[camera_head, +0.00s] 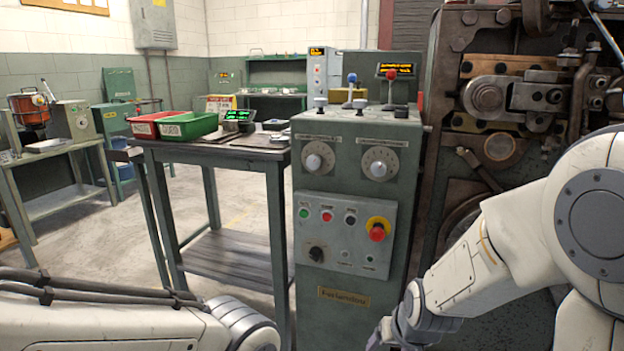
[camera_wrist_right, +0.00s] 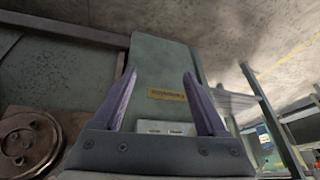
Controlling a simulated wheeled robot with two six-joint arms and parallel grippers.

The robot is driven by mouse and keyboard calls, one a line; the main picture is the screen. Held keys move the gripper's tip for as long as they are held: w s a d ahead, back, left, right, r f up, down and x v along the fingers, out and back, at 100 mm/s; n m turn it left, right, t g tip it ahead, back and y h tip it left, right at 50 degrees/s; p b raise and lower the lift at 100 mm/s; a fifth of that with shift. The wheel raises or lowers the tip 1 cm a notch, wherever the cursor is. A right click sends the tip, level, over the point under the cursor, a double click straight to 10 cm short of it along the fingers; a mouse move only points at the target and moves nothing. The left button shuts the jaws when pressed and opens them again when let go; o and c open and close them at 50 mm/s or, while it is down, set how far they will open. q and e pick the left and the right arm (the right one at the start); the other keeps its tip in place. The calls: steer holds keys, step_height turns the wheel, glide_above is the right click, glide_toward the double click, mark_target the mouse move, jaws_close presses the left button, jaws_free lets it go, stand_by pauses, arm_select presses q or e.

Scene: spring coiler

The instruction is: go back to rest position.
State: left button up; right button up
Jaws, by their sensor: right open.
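My right arm comes in from the right in the head view and reaches down in front of the green control cabinet (camera_head: 345,225).
The cabinet carries a red emergency button (camera_head: 377,233), dials and levers. The coiler machine (camera_head: 500,95) stands to its right. A side table (camera_head: 228,158) on the left holds a red bin (camera_head: 150,122), a green bin (camera_head: 190,124) and a scale (camera_head: 239,118). Open floor (camera_head: 120,240) lies further left.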

steer(key=s+d+n+g, duration=0.1)
steer(key=s+d+g, duration=0.15)
steer(key=s, duration=0.55)
steer(key=s+a+r+n+g, duration=0.1)
steer(key=s+a+r+n, duration=0.25)
steer(key=s+a, duration=0.35)
steer(key=s+a+r+n+g, duration=0.2)
steer(key=s+a+r+n, duration=0.15)
steer(key=s+a, duration=0.3)
step_height(320, 180, up, 34)
steer(key=p, duration=3.4)
steer(key=shift+d+f+p, duration=0.25)
steer(key=shift+d+p, duration=0.05)
steer(key=shift+t, duration=0.25)
